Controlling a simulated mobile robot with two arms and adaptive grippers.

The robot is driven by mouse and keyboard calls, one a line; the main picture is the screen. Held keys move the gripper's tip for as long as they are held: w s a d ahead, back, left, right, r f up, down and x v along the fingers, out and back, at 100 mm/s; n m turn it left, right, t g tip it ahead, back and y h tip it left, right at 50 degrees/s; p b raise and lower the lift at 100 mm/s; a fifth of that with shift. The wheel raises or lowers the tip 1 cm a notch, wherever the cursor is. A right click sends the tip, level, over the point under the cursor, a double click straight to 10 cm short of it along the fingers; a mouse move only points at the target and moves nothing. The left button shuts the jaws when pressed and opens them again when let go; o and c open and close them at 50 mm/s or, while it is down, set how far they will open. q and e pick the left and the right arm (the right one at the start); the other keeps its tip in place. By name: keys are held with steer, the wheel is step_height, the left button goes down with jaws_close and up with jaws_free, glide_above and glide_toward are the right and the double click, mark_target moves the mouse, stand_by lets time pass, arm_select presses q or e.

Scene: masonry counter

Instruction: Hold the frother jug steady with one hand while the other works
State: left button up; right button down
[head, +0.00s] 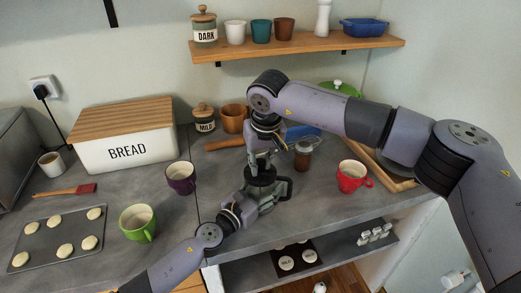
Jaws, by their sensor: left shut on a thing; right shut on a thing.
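The frother jug (265,189), a dark jug with a handle on its right side, stands upright on the grey counter. My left gripper (246,206) comes from the lower left and is shut on the jug's side. My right gripper (262,164) comes down from above and is shut at the top of the jug, on what looks like its plunger knob. The fingers hide the knob and part of the jug's body.
A purple cup (181,178) and green mug (138,223) stand left, a red mug (352,176) right. A brown glass jar (303,154) stands close behind the jug. The counter's front edge (300,230) is near. Bare counter lies between jug and red mug.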

steer(key=shift+f, duration=0.1)
steer(key=v, duration=0.2)
steer(key=w+v, duration=0.1)
steer(key=v, duration=0.4)
steer(key=shift+w+a+r, duration=0.3)
steer(key=shift+w+r, duration=0.05)
step_height(320, 180, down, 8)
steer(key=shift+d+r, duration=0.1)
steer(key=shift+r, duration=0.1)
steer(key=c, duration=1.4)
jaws_free()
steer(key=shift+o, duration=0.2)
steer(key=shift+r, duration=0.15)
